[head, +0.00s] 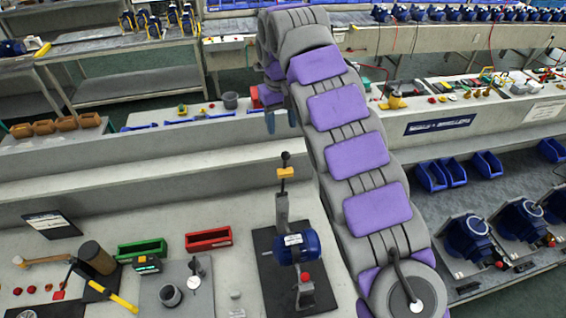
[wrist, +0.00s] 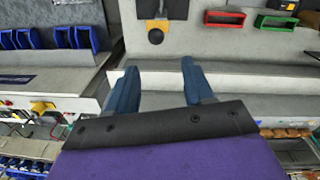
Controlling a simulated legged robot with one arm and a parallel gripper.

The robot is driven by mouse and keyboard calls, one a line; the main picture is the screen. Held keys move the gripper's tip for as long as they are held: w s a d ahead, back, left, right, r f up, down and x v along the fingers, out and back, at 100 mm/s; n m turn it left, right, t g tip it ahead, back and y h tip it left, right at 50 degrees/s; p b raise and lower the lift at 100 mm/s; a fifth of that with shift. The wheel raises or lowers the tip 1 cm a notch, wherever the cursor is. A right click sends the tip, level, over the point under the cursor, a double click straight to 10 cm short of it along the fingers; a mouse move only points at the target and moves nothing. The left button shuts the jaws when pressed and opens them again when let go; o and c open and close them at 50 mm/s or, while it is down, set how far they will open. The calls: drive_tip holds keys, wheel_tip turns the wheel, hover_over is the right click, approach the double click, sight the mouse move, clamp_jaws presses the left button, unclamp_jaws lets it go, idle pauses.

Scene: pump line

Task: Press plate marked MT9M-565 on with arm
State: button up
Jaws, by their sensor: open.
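A press (head: 282,205) with a yellow block and a black-knobbed lever stands on a dark base on the near bench. A blue motor (head: 298,247) sits at the press and bears a small white plate (head: 293,240); its marking is too small to read. The press's yellow block and black knob (wrist: 155,36) also show at the top of the wrist view. My gripper (head: 281,118) is open, fingers pointing down, above the bench step beyond the press. Its two blue fingers (wrist: 160,68) are apart with nothing between them in the wrist view.
A green bin (head: 141,250), a red bin (head: 208,239), a mallet (head: 97,257) and a dark tilted sign (head: 52,224) are left of the press. Blue bins (head: 440,174) and several motors (head: 468,237) stand on the right bench. The stepped ledge (head: 150,187) is mostly clear.

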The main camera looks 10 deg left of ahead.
sight(284, 160)
drive_tip(key=shift+w+d+f, duration=0.1)
drive_tip(key=shift+d+f, duration=0.55)
drive_tip(key=shift+f, duration=0.05)
drive_tip(key=shift+d+f, duration=0.15)
drive_tip(key=shift+f, duration=0.55)
drive_tip(key=f, duration=0.3)
drive_tip(key=a+f+p, duration=0.1)
drive_tip(key=f, duration=0.2)
drive_tip(key=shift+a, duration=0.2)
drive_tip(key=f, duration=0.2)
drive_tip(key=d+f, duration=0.1)
drive_tip(key=f, duration=0.2)
drive_tip(key=shift+d+f+p, duration=0.15)
drive_tip(key=shift+d+p, duration=0.05)
drive_tip(key=shift+p, duration=0.2)
drive_tip(key=shift+w+f, duration=0.1)
drive_tip(key=shift+f, duration=0.1)
drive_tip(key=shift+a+f, duration=0.15)
drive_tip(key=shift+a, duration=0.35)
drive_tip(key=shift+c, duration=1)
drive_tip(key=shift+d, duration=0.25)
drive_tip(key=c, duration=0.5)
clamp_jaws()
